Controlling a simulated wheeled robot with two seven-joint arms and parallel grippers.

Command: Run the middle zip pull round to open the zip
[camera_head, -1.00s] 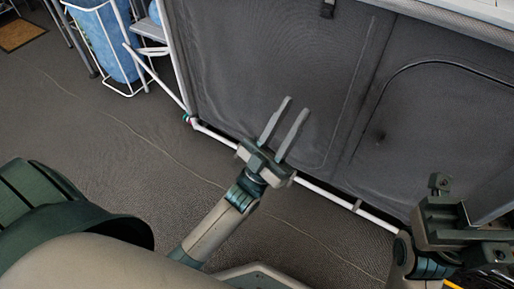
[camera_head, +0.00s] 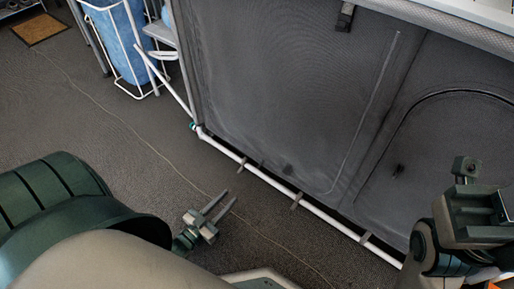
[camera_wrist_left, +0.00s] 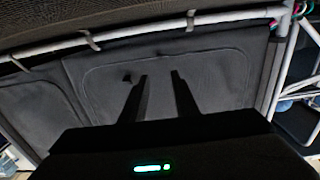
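A dark fabric cabinet front (camera_head: 270,90) fills the upper right of the head view. A curved zip line (camera_head: 365,110) runs down its left panel, and another (camera_head: 440,95) arches over the right panel. A small dark mark (camera_head: 288,171) is low on the left panel; I cannot tell whether it is the zip pull. The wrist view shows a panel with a curved outline and a small dark piece (camera_wrist_left: 128,77) near my fingers. My left gripper (camera_head: 230,195) is open, empty and apart from the fabric, above the floor. My right gripper (camera_head: 466,170) is at lower right; its fingers are unclear.
A white pole (camera_head: 270,182) runs along the cabinet's bottom edge. A white wire stand (camera_head: 127,60) with a blue bag is at upper left. A buckle strap (camera_head: 345,17) hangs at the top. A thin cord crosses the open grey floor (camera_head: 90,120).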

